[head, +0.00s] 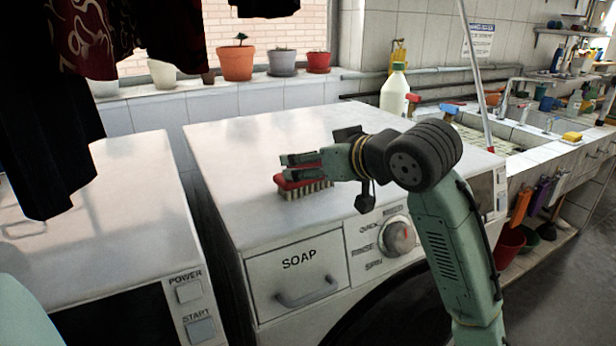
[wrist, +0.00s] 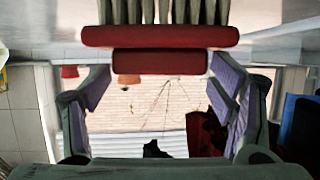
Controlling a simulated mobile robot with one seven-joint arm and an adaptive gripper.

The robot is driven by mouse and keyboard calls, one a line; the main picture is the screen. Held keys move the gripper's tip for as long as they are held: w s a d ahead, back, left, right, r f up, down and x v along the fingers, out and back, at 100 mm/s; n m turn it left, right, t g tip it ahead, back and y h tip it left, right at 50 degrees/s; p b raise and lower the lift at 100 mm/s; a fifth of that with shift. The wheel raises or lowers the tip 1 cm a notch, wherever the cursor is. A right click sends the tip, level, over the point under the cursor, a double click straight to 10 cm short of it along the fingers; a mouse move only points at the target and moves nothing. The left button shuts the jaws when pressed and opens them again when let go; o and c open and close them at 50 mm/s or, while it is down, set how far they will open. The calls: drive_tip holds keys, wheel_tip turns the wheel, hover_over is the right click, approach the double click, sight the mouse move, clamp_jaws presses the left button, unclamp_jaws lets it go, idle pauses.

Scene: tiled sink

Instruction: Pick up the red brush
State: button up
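The red brush (head: 316,187), with pale bristles facing down, sits on top of the white washing machine near its front edge. My gripper (head: 288,167) is at the brush, its fingers pointing left and partly covering it. In the wrist view, which is upside down, the red brush (wrist: 160,36) lies across the top with its bristles upward in the picture. The fingers of my gripper (wrist: 160,85) are spread wide, with a clear gap between them. The narrower red part of the brush shows near the fingertips. I cannot tell whether either finger touches it.
The washing machine top (head: 240,140) is otherwise clear. A second white machine (head: 140,190) stands at left, with dark clothes (head: 45,130) hanging above it. Potted plants line the sill behind. A white bottle (head: 395,92) and the tiled sink (head: 520,135) are at right.

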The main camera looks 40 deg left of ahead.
drive_tip(key=c, duration=0.7)
